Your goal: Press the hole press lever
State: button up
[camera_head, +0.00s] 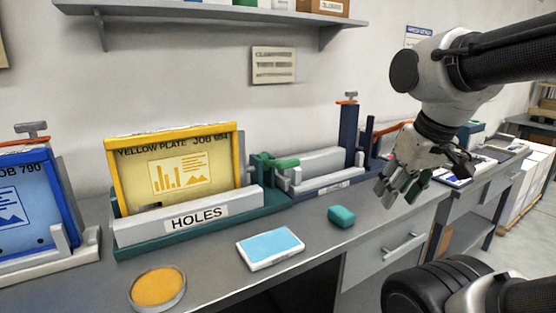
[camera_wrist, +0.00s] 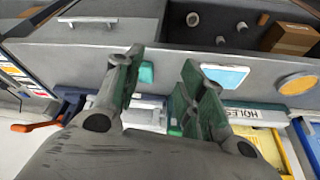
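The hole press (camera_head: 190,222) has a dark green base and a light front bar marked HOLES. A yellow plate (camera_head: 172,165) stands upright in it. Its green lever (camera_head: 278,162) sticks out at the press's right end. My gripper (camera_head: 393,190) hangs in the air, fingers downward, well to the right of that lever and apart from it. In the wrist view my gripper (camera_wrist: 165,85) shows its fingers spread with nothing between them. The HOLES label (camera_wrist: 250,114) shows there beyond the right finger. The lever is mostly hidden behind that finger.
A teal block (camera_head: 341,216), a blue pad (camera_head: 270,248) and a round orange dish (camera_head: 157,288) lie along the bench front. A blue press with an orange lever (camera_head: 392,129) stands behind my gripper. A blue plate (camera_head: 22,212) stands at left; a shelf (camera_head: 205,14) hangs above.

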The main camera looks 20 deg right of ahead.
jog(key=shift+a+f, duration=0.1)
jog(key=shift+a, duration=0.1)
jog(key=c, duration=0.6)
jog(key=shift+w+a+f+n+g, duration=0.15)
jog(key=shift+w+a+n+g, duration=0.15)
jog(key=shift+w, duration=0.35)
jog(key=shift+w+a+f+n+g, duration=0.1)
jog(key=shift+w+a+n, duration=0.1)
jog(key=shift+w+a, duration=0.3)
grip_shut()
jog(key=w+a+r, duration=0.3)
jog(key=w+r, duration=0.1)
jog(key=w, duration=0.4)
jog(key=w+a+r+n+t+y, duration=0.1)
jog(key=w+a+r, duration=0.3)
jog(key=w, duration=0.4)
jog(key=w+a+r+n, duration=0.1)
jog(key=w+a+r, duration=0.2)
jog(key=w+r, duration=0.2)
jog(key=w, duration=0.3)
jog(key=shift+a+r+t, duration=0.25)
jog(key=shift+r+t, duration=0.1)
jog(key=shift+t, duration=0.05)
